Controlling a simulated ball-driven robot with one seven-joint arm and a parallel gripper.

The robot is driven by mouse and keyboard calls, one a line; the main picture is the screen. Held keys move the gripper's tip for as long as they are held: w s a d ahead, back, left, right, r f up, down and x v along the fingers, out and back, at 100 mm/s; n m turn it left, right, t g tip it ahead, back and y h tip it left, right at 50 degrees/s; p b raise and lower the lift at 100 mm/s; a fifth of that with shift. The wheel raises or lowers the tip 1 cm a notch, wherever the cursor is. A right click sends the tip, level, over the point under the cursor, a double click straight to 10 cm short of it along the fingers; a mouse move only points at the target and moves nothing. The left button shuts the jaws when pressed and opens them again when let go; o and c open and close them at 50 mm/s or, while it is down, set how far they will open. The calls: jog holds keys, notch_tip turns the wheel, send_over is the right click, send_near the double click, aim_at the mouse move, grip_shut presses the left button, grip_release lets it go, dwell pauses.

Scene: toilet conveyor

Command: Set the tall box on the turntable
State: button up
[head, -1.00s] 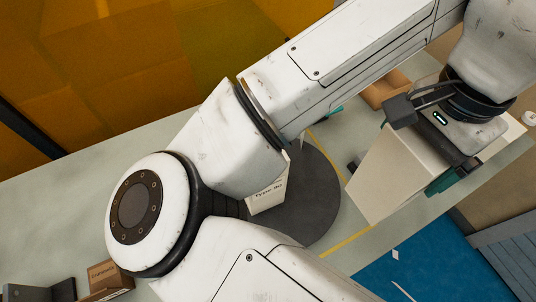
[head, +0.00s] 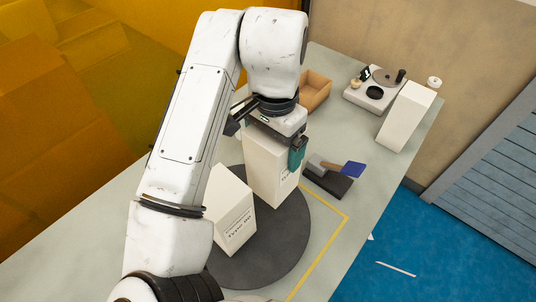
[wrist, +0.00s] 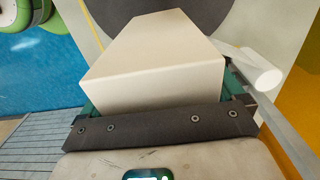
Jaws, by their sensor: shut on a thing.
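My gripper (head: 276,138) is shut on a tall off-white box (head: 265,176), holding it near its top. One teal finger shows at the box's right side; the other is hidden in the head view. The box is upright, with its lower end over the back part of the dark round turntable (head: 275,252). I cannot tell whether its base touches the disc. In the wrist view the box (wrist: 155,70) fills the space between the fingers, and part of the turntable (wrist: 205,14) shows beyond it. A second white box (head: 231,222) with printed lettering stands on the turntable's left part.
Another white box (head: 405,116) stands at the table's back right, near a grey device (head: 362,97) with dark knobs. An orange-brown open tray (head: 314,90) lies behind my gripper. A dark pad (head: 329,186) with a blue-ended tool (head: 352,169) lies right of the turntable.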

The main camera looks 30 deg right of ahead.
jog(key=shift+w+a+f, duration=0.1)
jog(key=shift+w+f, duration=0.15)
jog(key=shift+f, duration=0.55)
jog(key=shift+w+a+f, duration=0.1)
jog(key=shift+w+f, duration=0.1)
jog(key=shift+f, duration=0.55)
jog(key=shift+w+f, duration=0.25)
jog(key=shift+f, duration=0.65)
jog(key=o, duration=1.3)
notch_tip(320, 180, up, 12)
jog(key=shift+r, duration=0.15)
